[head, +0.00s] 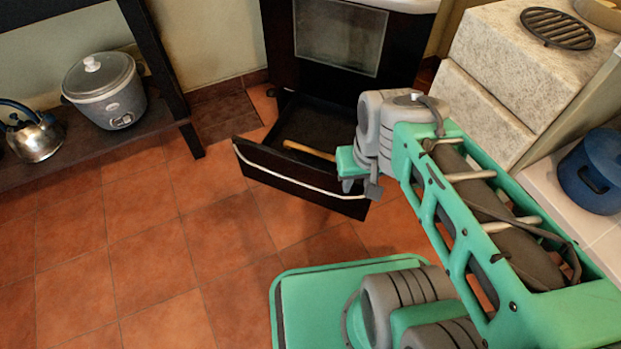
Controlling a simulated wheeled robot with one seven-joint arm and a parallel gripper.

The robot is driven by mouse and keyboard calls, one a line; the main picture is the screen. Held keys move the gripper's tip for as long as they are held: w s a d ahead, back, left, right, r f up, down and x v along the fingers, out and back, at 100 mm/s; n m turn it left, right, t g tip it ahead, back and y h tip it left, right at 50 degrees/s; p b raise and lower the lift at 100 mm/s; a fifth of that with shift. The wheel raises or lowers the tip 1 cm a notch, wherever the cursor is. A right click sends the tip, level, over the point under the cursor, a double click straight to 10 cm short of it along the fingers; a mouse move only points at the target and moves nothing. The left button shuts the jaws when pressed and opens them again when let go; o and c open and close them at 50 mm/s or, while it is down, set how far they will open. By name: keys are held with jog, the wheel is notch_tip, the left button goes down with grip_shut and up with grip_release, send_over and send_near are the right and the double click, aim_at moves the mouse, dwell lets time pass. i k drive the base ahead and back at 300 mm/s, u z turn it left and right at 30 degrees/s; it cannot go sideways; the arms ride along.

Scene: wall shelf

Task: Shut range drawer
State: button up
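The range (340,40) stands at the top middle, dark with a glass oven door. A tan wooden-looking object (308,151) lies inside the drawer. My gripper (358,186) is at the right part of the drawer, close to its front panel. I cannot tell whether it touches the panel. My arm hides the drawer's right side, and the fingers are too small and covered to tell open from shut.
A dark low shelf (75,158) at the left holds a rice cooker (108,98) and a kettle (36,135). Stone-like blocks (510,75) and a counter with a blue pot (592,172) stand at the right. The tiled floor (160,255) at left is clear.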

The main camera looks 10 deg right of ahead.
aim_at(323, 141)
jog(key=z, duration=2.3)
jog(key=k, duration=2.05)
jog(key=u, duration=2.15)
jog(key=i, duration=0.5)
jog(key=u, duration=0.1)
